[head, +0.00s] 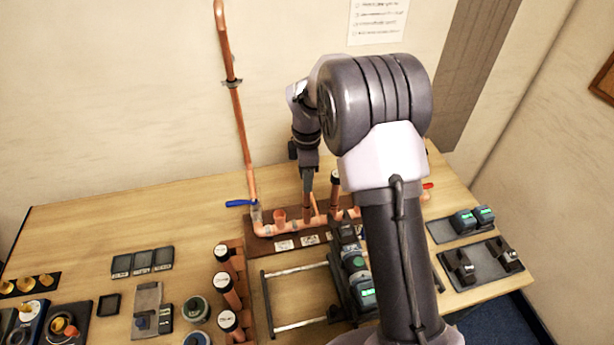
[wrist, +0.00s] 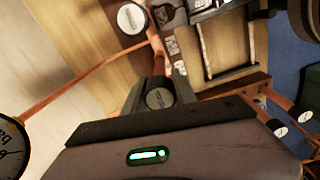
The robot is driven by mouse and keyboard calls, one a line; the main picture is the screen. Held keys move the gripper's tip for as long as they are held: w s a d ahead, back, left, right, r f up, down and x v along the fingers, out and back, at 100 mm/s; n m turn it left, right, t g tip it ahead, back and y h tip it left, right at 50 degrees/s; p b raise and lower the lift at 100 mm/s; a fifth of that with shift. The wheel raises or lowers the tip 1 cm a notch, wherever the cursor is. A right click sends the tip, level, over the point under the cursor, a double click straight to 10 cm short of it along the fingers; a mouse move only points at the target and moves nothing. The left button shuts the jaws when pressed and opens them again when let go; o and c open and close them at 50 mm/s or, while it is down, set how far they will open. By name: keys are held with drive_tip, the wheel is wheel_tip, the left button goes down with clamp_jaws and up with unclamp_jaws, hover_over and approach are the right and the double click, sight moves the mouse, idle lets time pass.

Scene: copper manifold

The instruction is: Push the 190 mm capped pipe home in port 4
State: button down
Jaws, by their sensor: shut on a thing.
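In the wrist view my gripper (wrist: 159,92) has its two fingers closed on either side of a capped pipe (wrist: 160,98), seen from above by its dark round cap. In the head view my gripper (head: 308,178) points down over the copper manifold (head: 290,229) on its brown board. The lower end of the held pipe and its port are hidden or too small to judge, so I cannot tell how deep it sits. Another capped pipe (head: 335,180) stands upright to the right; a white cap (wrist: 132,18) shows in the wrist view. An open port stub (head: 280,215) is at the left.
A tall copper riser (head: 240,125) and a blue valve handle (head: 240,203) stand left of my gripper. A rack of several capped pipes (head: 228,285) is at front left. A metal rail frame (head: 290,272) lies in front. Trays with devices (head: 465,228) are at right.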

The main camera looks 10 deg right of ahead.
drive_tip(key=shift+f, duration=1)
idle(1.2)
drive_tip(key=shift+c, duration=2.2)
unclamp_jaws()
drive_tip(key=shift+r, duration=0.15)
wheel_tip(320, 180, up, 7)
drive_tip(key=p, duration=0.5)
drive_tip(key=shift+p, duration=0.4)
